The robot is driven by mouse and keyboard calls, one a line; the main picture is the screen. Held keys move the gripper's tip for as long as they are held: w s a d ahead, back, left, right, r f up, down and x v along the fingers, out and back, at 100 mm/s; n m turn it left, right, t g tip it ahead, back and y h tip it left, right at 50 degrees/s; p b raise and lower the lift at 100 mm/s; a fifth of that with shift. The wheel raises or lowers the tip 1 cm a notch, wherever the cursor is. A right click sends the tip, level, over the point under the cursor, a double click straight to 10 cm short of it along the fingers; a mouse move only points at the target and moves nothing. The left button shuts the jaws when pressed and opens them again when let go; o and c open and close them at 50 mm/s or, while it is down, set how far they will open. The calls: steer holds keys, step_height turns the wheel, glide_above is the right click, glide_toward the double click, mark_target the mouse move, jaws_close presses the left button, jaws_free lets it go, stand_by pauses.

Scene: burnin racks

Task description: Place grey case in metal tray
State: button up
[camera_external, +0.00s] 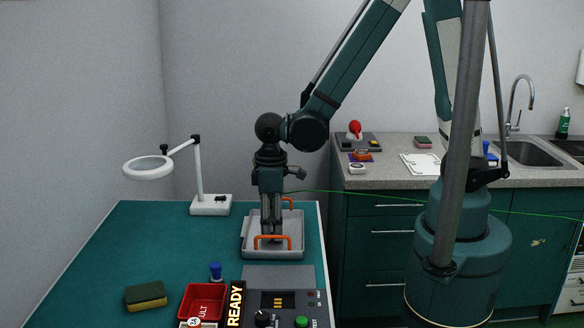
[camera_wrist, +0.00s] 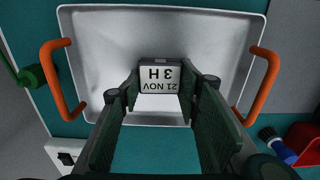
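The metal tray (camera_external: 249,248) is a shallow grey tray with two orange handles on the green table; it also fills much of the wrist view (camera_wrist: 100,40). My gripper (camera_external: 271,232) points straight down inside the tray's outline. In the wrist view my gripper (camera_wrist: 160,82) has its two dark fingers against both sides of the grey case (camera_wrist: 160,62). The case has a white label reading "21 NOV" and "3 H", upside down. It is over the tray's floor; whether it touches the floor I cannot tell. In the external view the case is hidden.
A magnifier lamp (camera_external: 210,205) stands left behind the tray. In front are a panel with a READY sign (camera_external: 236,303), a red bin (camera_external: 203,301), a blue-handled stamp (camera_external: 216,271) and a sponge (camera_external: 146,295). A counter with a sink (camera_external: 527,153) is at right.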

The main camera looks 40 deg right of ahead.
steer(key=o, duration=0.4)
steer(key=shift+o, duration=0.2)
steer(key=shift+r, duration=0.15)
step_height(320, 180, up, 12)
steer(key=p, duration=0.2)
stand_by(0.5)
steer(key=shift+d, duration=0.1)
stand_by(0.7)
steer(key=w+d+r+m+t, duration=0.1)
steer(key=d+r, duration=0.2)
steer(key=d, duration=0.3)
steer(key=w+d+r+m+t+y, duration=0.1)
steer(key=w+d+r+m, duration=0.15)
steer(key=d, duration=0.35)
steer(key=w+d+r+m+t, duration=0.1)
steer(key=d+r, duration=0.2)
steer(key=d, duration=0.3)
steer(key=s+d+r+m+t, duration=0.2)
steer(key=d+r, duration=0.1)
steer(key=d, duration=0.6)
steer(key=s+d+r+m+t+h, duration=0.1)
steer(key=s+d+r+m+t, duration=0.1)
steer(key=d, duration=0.7)
steer(key=shift+r, duration=0.4)
